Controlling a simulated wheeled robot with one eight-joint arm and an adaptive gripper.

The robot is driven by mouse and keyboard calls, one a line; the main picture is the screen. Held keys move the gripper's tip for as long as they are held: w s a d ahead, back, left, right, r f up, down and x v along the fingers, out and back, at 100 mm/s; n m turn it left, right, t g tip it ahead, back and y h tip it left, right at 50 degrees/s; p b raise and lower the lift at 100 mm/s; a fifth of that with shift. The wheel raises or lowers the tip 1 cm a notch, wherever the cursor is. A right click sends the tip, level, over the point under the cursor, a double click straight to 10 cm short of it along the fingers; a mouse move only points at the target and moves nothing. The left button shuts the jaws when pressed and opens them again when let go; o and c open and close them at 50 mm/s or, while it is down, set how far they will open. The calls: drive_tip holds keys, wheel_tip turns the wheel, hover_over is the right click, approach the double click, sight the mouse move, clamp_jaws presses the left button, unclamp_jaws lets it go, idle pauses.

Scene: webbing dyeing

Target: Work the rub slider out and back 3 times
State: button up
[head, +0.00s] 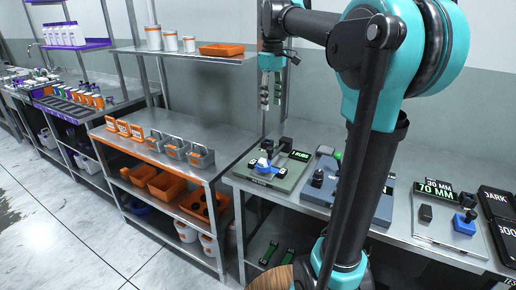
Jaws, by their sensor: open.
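The rub device (283,166) is a grey-green unit with a dark sign lettered "RUB" in green. It stands at the left end of the right-hand steel bench. A blue slider (265,166) with a dark knob on top sits on its plate, near the front left. My gripper (270,103) hangs above and behind the device, fingers pointing down and apart. It is open and empty, and well clear of the slider. My arm crosses the right half of the head view and hides part of the bench.
A second blue-grey device (323,185) stands right of the rub device, partly behind my arm. A "70 MM" unit (440,208) and dark boxes (498,205) are further right. The left bench holds grey baskets (201,156) and orange-framed items. A wall shelf (185,53) carries tubs.

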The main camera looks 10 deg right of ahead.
approach(270, 147)
drive_tip(key=shift+m, duration=0.4)
wheel_tip(270, 147, down, 9)
drive_tip(key=shift+s+r, duration=0.15)
drive_tip(key=shift+c, duration=0.2)
clamp_jaws()
